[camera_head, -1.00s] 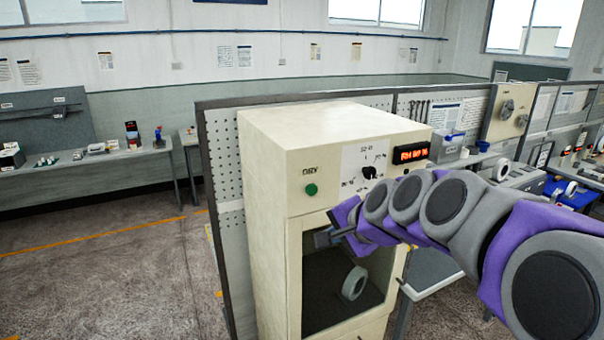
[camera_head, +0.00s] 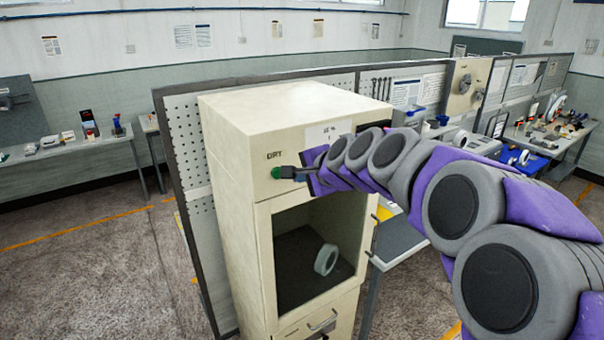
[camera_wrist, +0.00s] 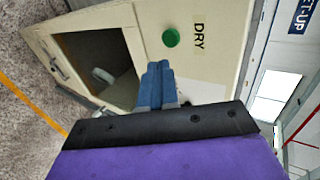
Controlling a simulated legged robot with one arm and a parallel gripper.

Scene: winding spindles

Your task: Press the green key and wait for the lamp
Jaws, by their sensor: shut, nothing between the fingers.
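The green key (camera_head: 276,172) is a round button under the "DRY" label on the front of a cream cabinet (camera_head: 228,190). It also shows in the wrist view (camera_wrist: 171,38), just beyond my fingertips. My gripper (camera_head: 290,173) is shut and empty, its tip right beside the key in the head view. In the wrist view my gripper (camera_wrist: 158,68) points a little to the left of the key, and I cannot tell whether it touches. My arm hides the dial and the red display on the panel, and no lit lamp shows.
Below the panel is an open-fronted chamber (camera_head: 290,262) with a grey ring-shaped spool (camera_head: 326,259) inside. A drawer handle (camera_head: 322,322) sticks out beneath it. A pegboard partition (camera_head: 182,128) stands behind the cabinet. The floor (camera_head: 90,275) at left is clear.

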